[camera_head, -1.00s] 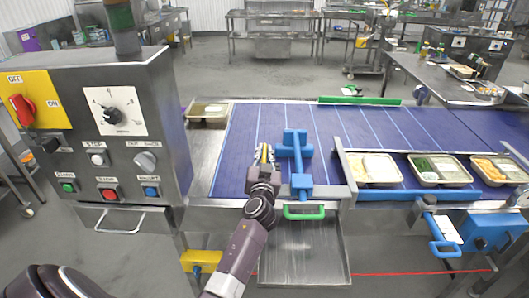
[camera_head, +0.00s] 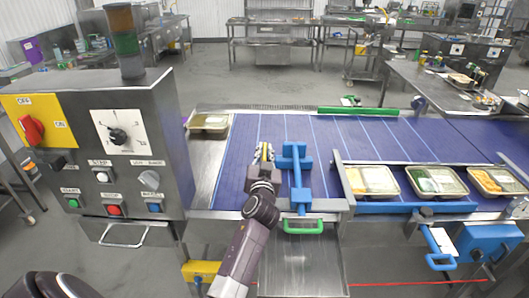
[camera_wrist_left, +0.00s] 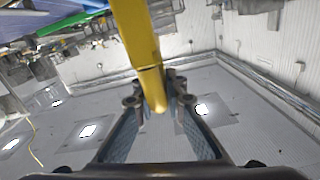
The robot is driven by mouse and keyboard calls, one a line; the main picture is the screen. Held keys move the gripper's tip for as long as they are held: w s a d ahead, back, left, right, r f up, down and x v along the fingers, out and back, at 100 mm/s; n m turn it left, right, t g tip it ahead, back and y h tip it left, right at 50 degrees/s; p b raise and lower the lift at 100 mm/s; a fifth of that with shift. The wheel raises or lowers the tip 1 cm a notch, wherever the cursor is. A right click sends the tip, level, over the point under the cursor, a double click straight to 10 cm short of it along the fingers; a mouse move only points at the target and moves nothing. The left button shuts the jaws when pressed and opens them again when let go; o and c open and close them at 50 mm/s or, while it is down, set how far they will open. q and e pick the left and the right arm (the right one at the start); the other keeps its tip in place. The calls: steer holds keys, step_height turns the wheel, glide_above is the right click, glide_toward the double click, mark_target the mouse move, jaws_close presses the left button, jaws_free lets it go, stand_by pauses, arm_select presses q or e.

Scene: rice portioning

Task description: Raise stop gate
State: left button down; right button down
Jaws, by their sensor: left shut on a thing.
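My left gripper (camera_head: 264,154) is above the near part of the blue conveyor belt (camera_head: 340,140), just left of a blue T-shaped fixture (camera_head: 298,179). It is shut on a yellow bar, which runs between the fingers in the left wrist view (camera_wrist_left: 145,50). In the head view only a little yellow shows at the fingertips, and where the bar joins is hidden. The blue fixture stands at the near belt edge, above a green handle (camera_head: 303,226). I cannot tell which part is the stop gate. My right gripper is not in view.
A control box (camera_head: 110,180) with knobs and buttons stands at left. One tray (camera_head: 209,131) sits at the belt's far left end. Several filled trays, such as one (camera_head: 372,192), stand in a row right of the blue fixture. A blue handle (camera_head: 440,245) sticks out at right.

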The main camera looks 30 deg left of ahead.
mark_target(264, 158)
arm_select(q)
steer(key=c, duration=2.2)
jaws_free()
steer(key=shift+r, duration=0.45)
steer(key=shift+o, duration=1.2)
steer(key=shift+f, duration=0.15)
steer(key=v, duration=0.7)
steer(key=shift+s+d, duration=0.15)
steer(key=shift+s, duration=0.1)
